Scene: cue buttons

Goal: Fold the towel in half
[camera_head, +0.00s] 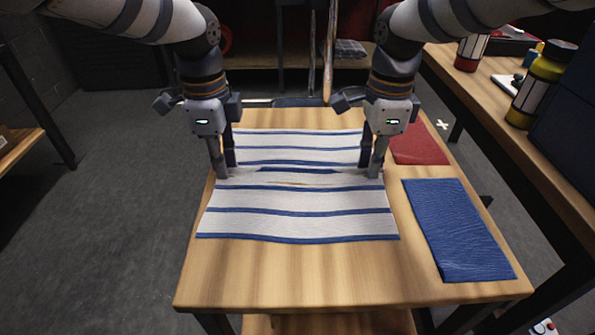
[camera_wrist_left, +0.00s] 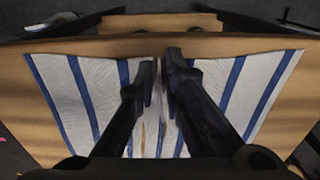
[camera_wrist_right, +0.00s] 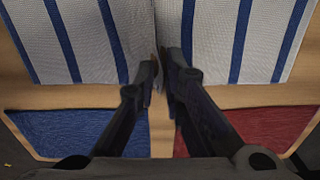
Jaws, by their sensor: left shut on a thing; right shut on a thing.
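The towel (camera_head: 300,225) is white with blue stripes and lies on the wooden table, with a raised crease across its middle between my two grippers. It fills much of the left wrist view (camera_wrist_left: 80,85) and the top of the right wrist view (camera_wrist_right: 90,40). My left gripper (camera_head: 226,170) is shut on the towel at the left end of the crease. My right gripper (camera_head: 374,170) is shut on the towel at the right end of the crease. The fingertips show close together in the left wrist view (camera_wrist_left: 160,65) and right wrist view (camera_wrist_right: 160,68); the pinched cloth is mostly hidden there.
A folded blue cloth (camera_head: 458,230) lies on the table right of the towel, with a red cloth (camera_head: 420,145) behind it. Both are close to my right gripper's side. The table's front strip (camera_head: 300,280) is bare. A side bench (camera_head: 500,125) with bottles stands at the right.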

